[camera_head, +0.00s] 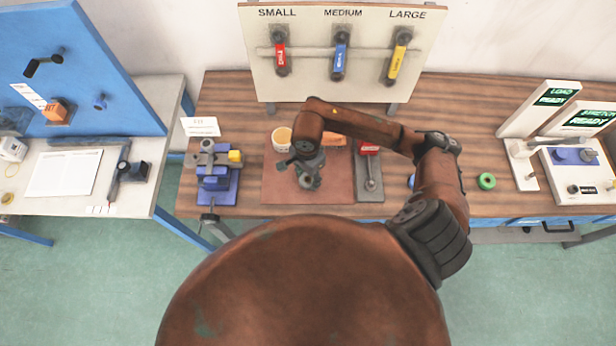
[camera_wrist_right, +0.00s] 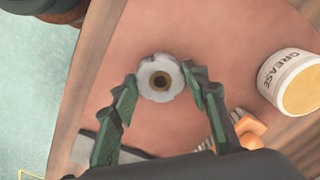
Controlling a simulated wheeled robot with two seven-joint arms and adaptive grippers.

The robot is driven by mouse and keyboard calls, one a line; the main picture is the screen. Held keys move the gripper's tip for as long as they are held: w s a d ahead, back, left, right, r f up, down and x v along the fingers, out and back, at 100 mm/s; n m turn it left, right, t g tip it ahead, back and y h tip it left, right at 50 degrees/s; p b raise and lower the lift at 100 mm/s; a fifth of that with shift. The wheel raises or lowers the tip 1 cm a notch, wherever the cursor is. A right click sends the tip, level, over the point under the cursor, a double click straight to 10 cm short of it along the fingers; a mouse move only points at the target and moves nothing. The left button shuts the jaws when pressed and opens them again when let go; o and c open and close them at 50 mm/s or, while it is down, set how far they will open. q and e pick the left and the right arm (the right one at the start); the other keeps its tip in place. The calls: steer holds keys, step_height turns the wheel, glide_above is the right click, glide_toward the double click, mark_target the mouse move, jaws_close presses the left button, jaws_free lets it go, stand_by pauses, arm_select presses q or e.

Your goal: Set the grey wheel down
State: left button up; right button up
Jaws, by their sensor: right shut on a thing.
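The grey wheel (camera_wrist_right: 150,88) shows in the right wrist view as a pale round piece with a dark brown hole at its middle. My right gripper (camera_wrist_right: 161,81) has its green-grey fingers shut on the wheel, one on either side. In the head view my right gripper (camera_head: 309,180) points down over the red-brown mat (camera_head: 280,190), and it mostly hides the wheel there. I cannot tell whether the wheel touches the mat. My left gripper is not in view.
A grease tub (camera_wrist_right: 298,85) and an orange object (camera_wrist_right: 248,128) lie close to the gripper. A blue vise (camera_head: 216,185) stands left of the mat, a grey fixture with a red top (camera_head: 369,172) right. A green ring (camera_head: 486,181) lies further right. The mat's front is clear.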

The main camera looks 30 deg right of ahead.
steer(key=shift+f, duration=0.4)
steer(key=shift+f, duration=0.15)
steer(key=o, duration=1.3)
step_height(320, 180, up, 12)
steer(key=b, duration=0.1)
steer(key=shift+r, duration=0.25)
